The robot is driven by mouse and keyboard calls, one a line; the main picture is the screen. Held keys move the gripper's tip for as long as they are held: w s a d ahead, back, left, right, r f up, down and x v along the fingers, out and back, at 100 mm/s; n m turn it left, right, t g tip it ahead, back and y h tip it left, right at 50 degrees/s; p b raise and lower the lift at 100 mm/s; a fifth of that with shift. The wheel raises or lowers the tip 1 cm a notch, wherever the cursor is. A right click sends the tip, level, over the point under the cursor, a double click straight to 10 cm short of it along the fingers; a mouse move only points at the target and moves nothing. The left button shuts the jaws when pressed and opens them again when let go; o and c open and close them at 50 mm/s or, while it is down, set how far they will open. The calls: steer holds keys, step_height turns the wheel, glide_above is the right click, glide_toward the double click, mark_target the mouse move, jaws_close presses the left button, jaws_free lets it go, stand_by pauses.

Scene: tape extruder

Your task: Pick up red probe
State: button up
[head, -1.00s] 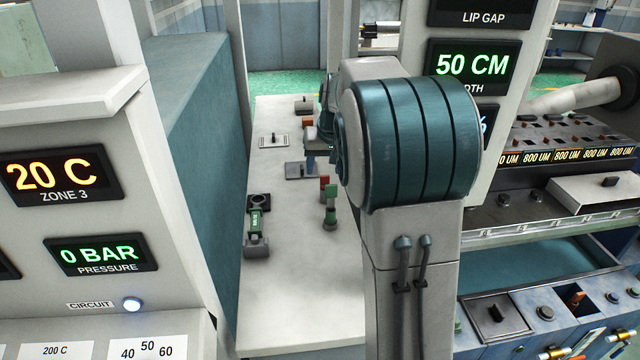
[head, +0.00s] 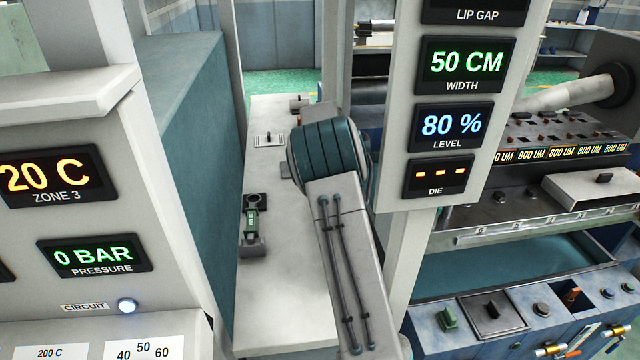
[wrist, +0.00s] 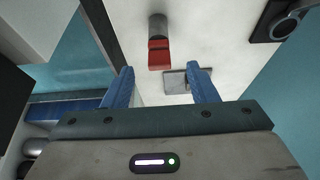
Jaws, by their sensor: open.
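The red probe (wrist: 159,56) shows in the wrist view as a red block-like end on a grey cylindrical part, just ahead of my fingertips and near the middle between them. My gripper (wrist: 160,68) is open, its two blue fingers apart with nothing held between them. I cannot tell how far the probe is below the fingertips. In the head view my arm hides both the probe and my gripper.
A green-bodied device (head: 251,222) stands on the pale table (head: 280,300) left of my arm. A small switch plate (head: 269,139) lies farther back. A grey plate (wrist: 176,82) lies near the fingers. A display column (head: 455,150) stands right of my arm.

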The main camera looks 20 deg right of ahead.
steer(key=shift+w+p+x, duration=0.25)
steer(key=shift+p+x, duration=0.35)
steer(key=shift+x, duration=1.75)
steer(key=shift+w+d+f, duration=0.15)
steer(key=shift+w+f, duration=0.1)
steer(key=shift+f, duration=0.35)
steer(key=c, duration=1)
